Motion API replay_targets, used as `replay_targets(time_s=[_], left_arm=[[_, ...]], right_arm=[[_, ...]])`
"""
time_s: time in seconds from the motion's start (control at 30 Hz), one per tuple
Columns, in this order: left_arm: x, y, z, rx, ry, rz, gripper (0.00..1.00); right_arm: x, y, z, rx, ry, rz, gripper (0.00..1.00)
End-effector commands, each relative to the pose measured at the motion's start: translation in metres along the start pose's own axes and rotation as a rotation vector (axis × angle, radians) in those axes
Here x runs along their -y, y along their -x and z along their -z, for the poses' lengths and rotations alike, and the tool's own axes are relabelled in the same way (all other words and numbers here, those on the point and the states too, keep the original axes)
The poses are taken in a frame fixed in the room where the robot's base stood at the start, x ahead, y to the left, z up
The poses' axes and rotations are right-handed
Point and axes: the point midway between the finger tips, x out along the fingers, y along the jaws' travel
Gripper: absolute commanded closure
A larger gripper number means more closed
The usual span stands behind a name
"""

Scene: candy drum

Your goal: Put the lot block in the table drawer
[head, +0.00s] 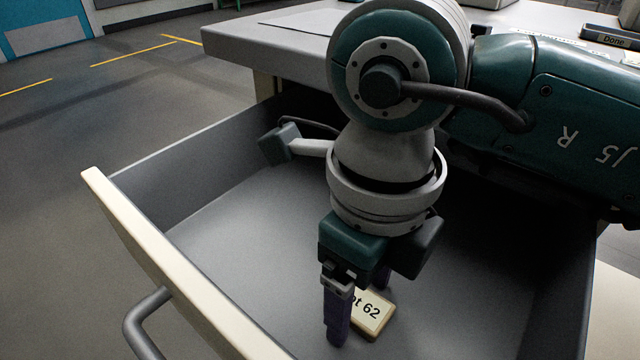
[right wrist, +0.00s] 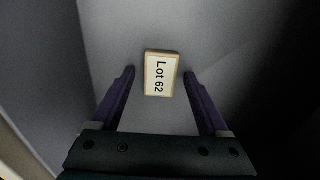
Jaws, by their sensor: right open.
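The lot block (head: 371,310) is a small cream block with a wooden edge, marked "Lot 62" in the right wrist view (right wrist: 161,74). It lies flat on the floor of the open table drawer (head: 230,240). In the head view its left part is hidden by a finger. My right gripper (head: 358,318) points down inside the drawer. It is open, with its purple fingers (right wrist: 158,76) spread to either side of the block and a visible gap on each side in the wrist view. My left gripper is not in view.
The drawer has a cream front panel (head: 170,265) with a grey bar handle (head: 142,325) and dark side walls. The table top (head: 275,38) is above and behind it. A dark item marked "Done" (head: 612,37) is at the table's far right. Open floor lies to the left.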

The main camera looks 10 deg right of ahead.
Motion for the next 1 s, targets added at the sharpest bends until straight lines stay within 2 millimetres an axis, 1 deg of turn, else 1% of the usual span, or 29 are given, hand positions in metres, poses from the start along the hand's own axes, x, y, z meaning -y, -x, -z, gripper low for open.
replay_targets(time_s=[0.17, 0.27, 0.37, 0.5, 0.6, 0.7, 0.83, 1.0], left_arm=[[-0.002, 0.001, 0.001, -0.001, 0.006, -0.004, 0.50], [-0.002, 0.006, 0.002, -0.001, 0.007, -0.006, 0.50], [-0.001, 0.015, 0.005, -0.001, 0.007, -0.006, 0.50], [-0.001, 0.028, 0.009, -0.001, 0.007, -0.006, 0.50], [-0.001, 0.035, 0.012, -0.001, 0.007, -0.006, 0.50], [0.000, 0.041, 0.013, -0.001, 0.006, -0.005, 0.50], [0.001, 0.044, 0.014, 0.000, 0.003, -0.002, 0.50], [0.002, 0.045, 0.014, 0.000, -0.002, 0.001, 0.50]], right_arm=[[0.000, 0.002, 0.000, 0.000, 0.000, 0.000, 0.21], [0.000, 0.010, 0.000, 0.001, 0.001, 0.001, 0.21], [0.001, 0.028, -0.001, 0.003, 0.002, 0.002, 0.21], [0.001, 0.062, -0.001, 0.003, 0.002, 0.003, 0.21], [0.001, 0.084, -0.001, 0.004, 0.002, 0.003, 0.21], [0.001, 0.102, -0.001, 0.003, 0.002, 0.003, 0.21], [0.001, 0.117, -0.001, 0.002, 0.000, 0.002, 0.21], [0.000, 0.124, 0.000, -0.001, 0.000, 0.001, 0.21]])
